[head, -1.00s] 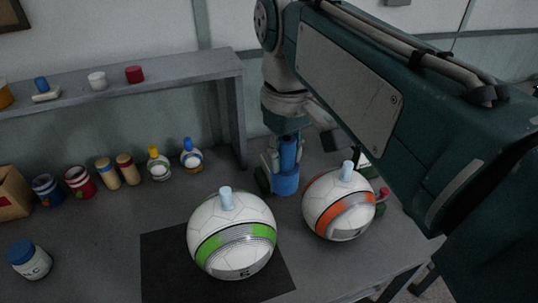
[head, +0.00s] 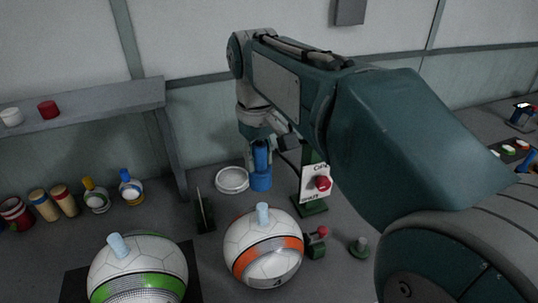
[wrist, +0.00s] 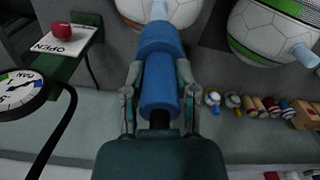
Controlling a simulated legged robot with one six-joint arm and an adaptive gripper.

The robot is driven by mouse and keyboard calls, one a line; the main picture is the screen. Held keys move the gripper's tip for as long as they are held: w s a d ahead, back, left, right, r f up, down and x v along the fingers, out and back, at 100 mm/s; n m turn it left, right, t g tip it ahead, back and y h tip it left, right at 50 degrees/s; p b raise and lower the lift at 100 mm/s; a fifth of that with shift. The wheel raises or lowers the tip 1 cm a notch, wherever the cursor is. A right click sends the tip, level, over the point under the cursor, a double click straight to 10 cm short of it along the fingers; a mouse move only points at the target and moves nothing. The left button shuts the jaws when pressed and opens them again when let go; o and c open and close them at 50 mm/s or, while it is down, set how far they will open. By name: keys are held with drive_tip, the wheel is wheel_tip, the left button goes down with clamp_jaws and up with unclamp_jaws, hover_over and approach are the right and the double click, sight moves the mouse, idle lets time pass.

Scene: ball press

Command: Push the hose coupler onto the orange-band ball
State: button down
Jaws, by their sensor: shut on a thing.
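The orange-band ball (head: 262,247) sits on the table with a light-blue stem (head: 262,213) standing up from its top. My gripper (wrist: 160,95) is shut on the blue hose coupler (wrist: 160,72), with one finger on each side of it. In the head view the coupler (head: 261,168) hangs upright behind the orange-band ball, apart from it. In the wrist view the coupler's far end overlaps the lower part of the ball (wrist: 178,8) and its stem (wrist: 158,10). A dark hose end shows at the coupler's near end.
The green-band ball (head: 137,275) sits to the left on a dark mat. A sign stand (head: 311,190) with a red knob and a red-tipped valve (head: 318,240) stand to the right. Several bottles and jars line the left.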

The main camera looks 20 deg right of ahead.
sight(256, 181)
drive_tip(key=shift+a, duration=0.85)
drive_tip(key=d+f, duration=0.2)
drive_tip(key=d, duration=0.1)
drive_tip(key=shift+d+f, duration=0.1)
drive_tip(key=shift+f, duration=0.25)
drive_tip(key=shift+a+f, duration=0.2)
drive_tip(key=shift+f, duration=0.15)
drive_tip(key=shift+a+f, duration=0.95)
drive_tip(key=shift+f, duration=0.15)
drive_tip(key=shift+d+f, duration=0.1)
drive_tip(key=shift+d, duration=0.7)
drive_tip(key=shift+a, duration=0.5)
drive_tip(key=shift+d, duration=0.1)
